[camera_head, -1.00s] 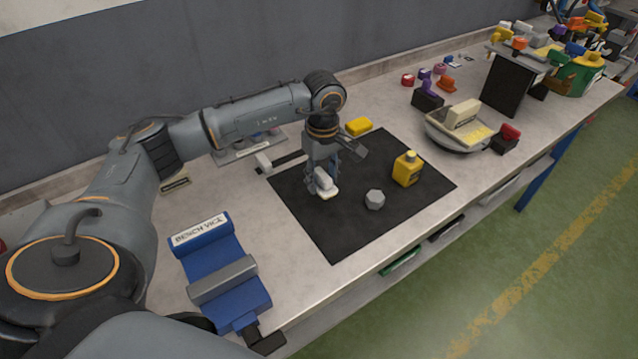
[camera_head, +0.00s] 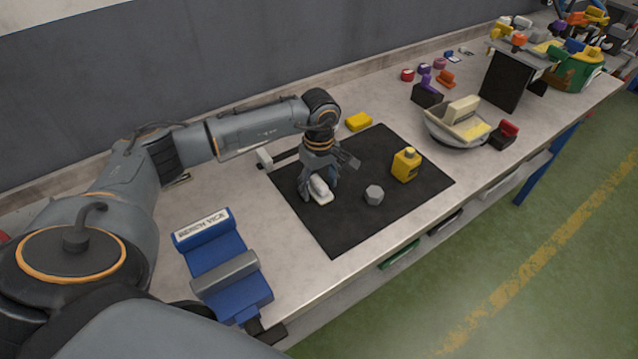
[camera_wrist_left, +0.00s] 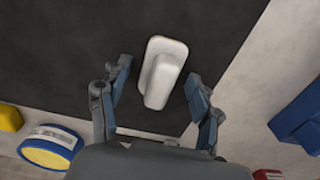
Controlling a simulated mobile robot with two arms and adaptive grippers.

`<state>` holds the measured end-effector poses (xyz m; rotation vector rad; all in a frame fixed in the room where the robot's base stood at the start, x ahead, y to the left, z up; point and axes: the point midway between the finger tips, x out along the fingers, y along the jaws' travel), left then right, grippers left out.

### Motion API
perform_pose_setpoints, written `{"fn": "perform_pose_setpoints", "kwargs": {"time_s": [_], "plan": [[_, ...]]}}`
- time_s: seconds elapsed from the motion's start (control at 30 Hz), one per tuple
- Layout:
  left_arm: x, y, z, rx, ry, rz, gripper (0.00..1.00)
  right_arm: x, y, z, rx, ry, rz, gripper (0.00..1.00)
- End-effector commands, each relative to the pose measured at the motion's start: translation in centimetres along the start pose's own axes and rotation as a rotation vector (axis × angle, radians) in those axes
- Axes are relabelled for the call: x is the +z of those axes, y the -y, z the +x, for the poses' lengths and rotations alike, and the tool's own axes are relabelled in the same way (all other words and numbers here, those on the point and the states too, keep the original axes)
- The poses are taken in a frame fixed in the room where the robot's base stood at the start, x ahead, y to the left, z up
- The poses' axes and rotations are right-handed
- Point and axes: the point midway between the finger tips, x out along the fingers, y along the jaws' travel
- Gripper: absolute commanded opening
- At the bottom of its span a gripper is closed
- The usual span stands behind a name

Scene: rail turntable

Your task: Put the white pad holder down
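The white pad holder (camera_head: 320,190) lies on the black mat (camera_head: 345,232), near its left part. In the left wrist view the holder (camera_wrist_left: 163,73) is a white block with a raised grip, resting on the dark mat near its edge. My left gripper (camera_head: 326,178) is low over it with its fingers spread. In the left wrist view the gripper (camera_wrist_left: 158,72) has one finger on each side of the holder, with gaps between. My right gripper is not in view.
A grey hexagonal piece (camera_head: 374,195) and a yellow bottle (camera_head: 406,165) stand on the mat. A yellow block (camera_head: 358,121) lies behind it. The blue bench vice (camera_head: 222,262) is at the front left. A grey bowl (camera_head: 455,128) stands to the right.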

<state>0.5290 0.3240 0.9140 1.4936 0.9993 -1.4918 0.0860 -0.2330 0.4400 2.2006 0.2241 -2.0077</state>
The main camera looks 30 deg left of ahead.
Motion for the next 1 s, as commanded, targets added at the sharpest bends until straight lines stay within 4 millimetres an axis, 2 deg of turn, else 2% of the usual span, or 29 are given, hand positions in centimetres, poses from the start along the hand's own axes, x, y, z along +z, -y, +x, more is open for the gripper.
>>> {"fn": "perform_pose_setpoints", "kwargs": {"time_s": [0.27, 0.33, 0.8, 1.0], "plan": [[0.0, 0.0, -0.5, 0.000, 0.000, 0.000, 0.63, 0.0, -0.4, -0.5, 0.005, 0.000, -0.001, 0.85], [-0.1, -0.1, -1.0, 0.004, -0.001, 0.000, 0.63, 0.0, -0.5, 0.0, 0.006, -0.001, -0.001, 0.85], [0.0, -0.1, -10.3, 0.005, -0.002, 0.000, 0.63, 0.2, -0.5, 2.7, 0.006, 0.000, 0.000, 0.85], [0.0, 0.0, -12.1, 0.001, -0.001, 0.000, 0.63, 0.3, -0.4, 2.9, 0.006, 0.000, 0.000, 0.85]]}}
